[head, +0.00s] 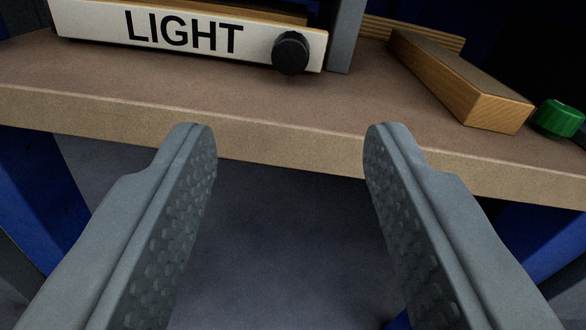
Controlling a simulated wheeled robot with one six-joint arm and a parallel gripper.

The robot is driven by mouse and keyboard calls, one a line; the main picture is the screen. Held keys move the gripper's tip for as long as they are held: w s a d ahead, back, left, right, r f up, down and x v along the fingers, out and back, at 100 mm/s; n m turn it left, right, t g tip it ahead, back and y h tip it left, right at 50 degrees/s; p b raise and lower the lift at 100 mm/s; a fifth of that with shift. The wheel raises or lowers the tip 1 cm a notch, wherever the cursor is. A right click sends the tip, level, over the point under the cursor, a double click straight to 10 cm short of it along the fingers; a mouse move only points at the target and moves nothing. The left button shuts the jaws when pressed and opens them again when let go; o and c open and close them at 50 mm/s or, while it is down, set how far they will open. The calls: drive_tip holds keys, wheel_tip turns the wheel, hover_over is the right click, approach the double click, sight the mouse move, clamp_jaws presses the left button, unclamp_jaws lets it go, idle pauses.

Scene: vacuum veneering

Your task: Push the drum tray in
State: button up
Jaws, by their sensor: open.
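A cream front panel (190,35) marked LIGHT shows at the top left, with a round black knob (291,53) near its right end. It stands on the brown bench top, and its top is partly cut off by the picture's edge. I cannot tell whether this panel belongs to the drum tray; nothing else in view is clearly that tray. My gripper (290,137) is open and empty. Its two grey, textured fingers point toward the bench's front edge, with the fingertips appearing below the knob and apart from the panel.
The brown bench top (190,95) crosses the view, with blue legs (45,185) below. A grey post (345,35) stands beside the panel. A wooden block (460,83) and a green knob-like piece (559,118) are at the right. The bench top before the panel is clear.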

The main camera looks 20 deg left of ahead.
drive_tip(key=shift+v, duration=2.55)
drive_tip(key=w+a+r+h, duration=0.2)
drive_tip(key=r, duration=0.8)
drive_tip(key=w+a+r+h, duration=0.2)
drive_tip(key=r, duration=0.8)
drive_tip(key=w+a+r+h, duration=0.1)
drive_tip(key=a+r+h, duration=0.15)
drive_tip(key=r, duration=0.65)
drive_tip(key=s+a+r+m+h, duration=0.1)
drive_tip(key=s+a+r, duration=0.15)
drive_tip(key=r, duration=0.35)
drive_tip(key=s+a+r+m+t, duration=0.1)
drive_tip(key=s+a+r, duration=0.15)
drive_tip(key=r, duration=0.35)
drive_tip(key=s+a+r+m+h, duration=0.1)
drive_tip(key=s+a+r, duration=0.15)
drive_tip(key=r, duration=0.35)
drive_tip(key=s+a+r+m, duration=0.1)
drive_tip(key=s+a+r, duration=0.2)
drive_tip(key=s, duration=0.5)
drive_tip(key=s+a+r+m+y, duration=0.1)
drive_tip(key=s+a+r, duration=0.2)
drive_tip(key=s, duration=0.6)
drive_tip(key=s+a+r+m, duration=0.1)
drive_tip(key=s+a+r, duration=0.3)
drive_tip(key=s+r, duration=0.3)
drive_tip(key=shift+s, duration=0.65)
drive_tip(key=shift+y, duration=0.25)
